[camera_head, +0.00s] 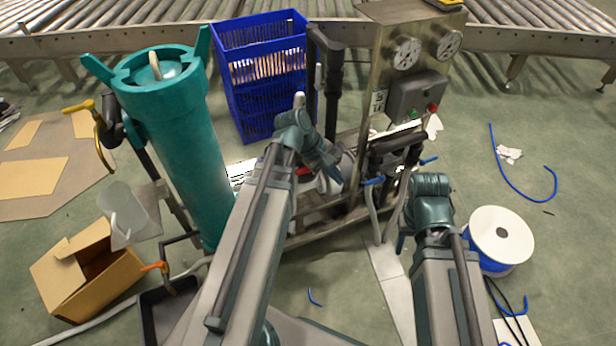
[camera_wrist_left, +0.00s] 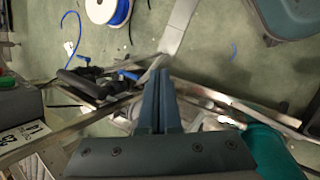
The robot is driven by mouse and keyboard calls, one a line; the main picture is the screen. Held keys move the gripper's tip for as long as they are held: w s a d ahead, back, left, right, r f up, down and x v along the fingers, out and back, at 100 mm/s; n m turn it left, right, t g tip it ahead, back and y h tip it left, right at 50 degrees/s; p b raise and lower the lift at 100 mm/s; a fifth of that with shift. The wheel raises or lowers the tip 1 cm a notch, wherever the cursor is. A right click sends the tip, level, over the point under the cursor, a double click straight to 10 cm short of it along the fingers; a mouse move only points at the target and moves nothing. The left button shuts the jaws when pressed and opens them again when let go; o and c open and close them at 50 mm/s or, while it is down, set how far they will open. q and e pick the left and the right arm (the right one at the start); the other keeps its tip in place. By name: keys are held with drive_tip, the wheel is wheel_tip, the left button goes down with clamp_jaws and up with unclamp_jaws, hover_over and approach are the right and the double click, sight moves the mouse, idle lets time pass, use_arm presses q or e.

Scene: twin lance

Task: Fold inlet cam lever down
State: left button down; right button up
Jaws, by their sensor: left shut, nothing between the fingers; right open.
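A black pipe fitting (camera_head: 388,146) on the skid carries two small blue levers, a near one (camera_head: 373,181) and a far one (camera_head: 428,160). I cannot tell which is the inlet cam lever. In the left wrist view the fitting (camera_wrist_left: 88,84) lies left of my fingers, with one blue lever (camera_wrist_left: 129,74) sticking out toward them. My left gripper (camera_head: 335,177) is shut and empty, left of the near lever and apart from it; its fingers fill the middle of the wrist view (camera_wrist_left: 167,90). My right gripper (camera_head: 404,238) hangs low by its wrist, its fingers partly hidden.
A tall teal filter housing (camera_head: 180,140) stands at the left. A gauge panel (camera_head: 405,75) rises behind the fitting, beside blue crates (camera_head: 262,75). A white spool (camera_head: 500,235) lies at the right. A cardboard box (camera_head: 85,275) is at the lower left. Floor at the right is mostly clear.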

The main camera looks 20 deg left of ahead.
use_arm(q)
drive_tip(key=w+a+f+n+t+b, duration=0.1)
drive_tip(key=a+f+n+t+b, duration=0.15)
drive_tip(key=a+n+b, duration=0.35)
drive_tip(key=w+a+f+n+t+h+b, duration=0.1)
drive_tip(key=w+a+f+n+t+b, duration=0.2)
drive_tip(key=a, duration=0.4)
drive_tip(key=a+f+n+t+b, duration=0.2)
drive_tip(key=a+f+n+b, duration=0.3)
drive_tip(key=a+b, duration=0.15)
drive_tip(key=b+x, duration=0.5)
drive_tip(key=x, duration=0.5)
use_arm(e)
wheel_tip(320, 180, down, 23)
use_arm(q)
drive_tip(key=r+p, duration=0.2)
drive_tip(key=r, duration=0.1)
drive_tip(key=r+p, duration=0.1)
drive_tip(key=p, duration=0.1)
drive_tip(key=shift+w+d+r, duration=0.15)
drive_tip(key=shift+d+r, duration=0.1)
drive_tip(key=shift+d, duration=0.1)
use_arm(e)
wheel_tip(320, 180, up, 4)
drive_tip(key=shift+r, duration=0.1)
use_arm(q)
drive_tip(key=shift+d, duration=0.1)
